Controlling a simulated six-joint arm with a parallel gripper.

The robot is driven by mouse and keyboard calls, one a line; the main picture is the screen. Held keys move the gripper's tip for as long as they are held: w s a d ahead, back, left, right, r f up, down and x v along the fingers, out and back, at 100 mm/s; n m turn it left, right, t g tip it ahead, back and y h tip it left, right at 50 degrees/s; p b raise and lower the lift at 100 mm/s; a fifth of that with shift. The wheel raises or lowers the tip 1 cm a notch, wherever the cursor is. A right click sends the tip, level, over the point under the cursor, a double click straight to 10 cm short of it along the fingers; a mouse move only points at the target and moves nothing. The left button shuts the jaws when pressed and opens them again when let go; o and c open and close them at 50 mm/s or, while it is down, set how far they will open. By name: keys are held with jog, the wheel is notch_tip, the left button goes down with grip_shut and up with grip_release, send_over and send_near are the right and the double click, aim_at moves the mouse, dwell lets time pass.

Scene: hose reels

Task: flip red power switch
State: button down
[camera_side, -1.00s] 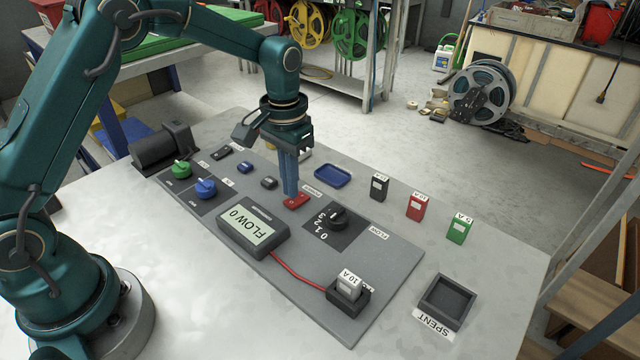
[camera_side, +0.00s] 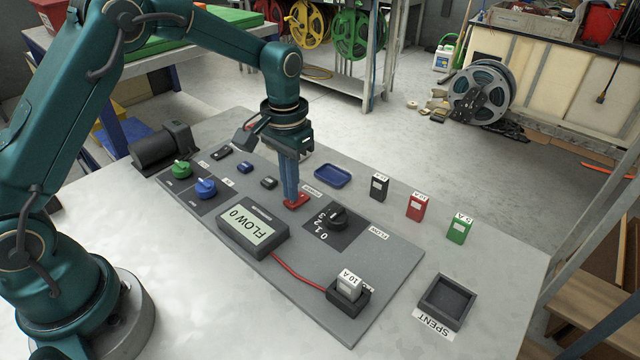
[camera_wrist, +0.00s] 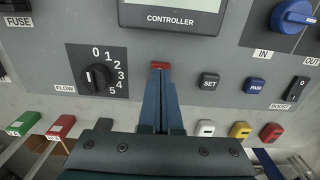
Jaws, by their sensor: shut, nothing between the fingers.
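The red power switch (camera_side: 297,202) lies on the grey panel beside the controller box. My gripper (camera_side: 291,200) points straight down with its blue fingers closed together and empty, the tips at the switch. In the wrist view the fingertips (camera_wrist: 160,72) overlap the lower edge of the red switch (camera_wrist: 160,65), and the fingers hide part of it. I cannot tell whether the tips press on it. The controller display (camera_side: 252,228) reads "FLOW 0".
The black flow dial (camera_side: 337,217) is right of the switch, the blue tray (camera_side: 332,176) behind it. Grey, red and green fuses (camera_side: 418,207) stand along the back. A fuse holder (camera_side: 348,292) and spent bin (camera_side: 446,300) are in front. Blue and green knobs (camera_side: 205,187) are left.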

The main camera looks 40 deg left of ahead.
jog(key=shift+f, duration=0.55)
jog(key=shift+r, duration=3.5)
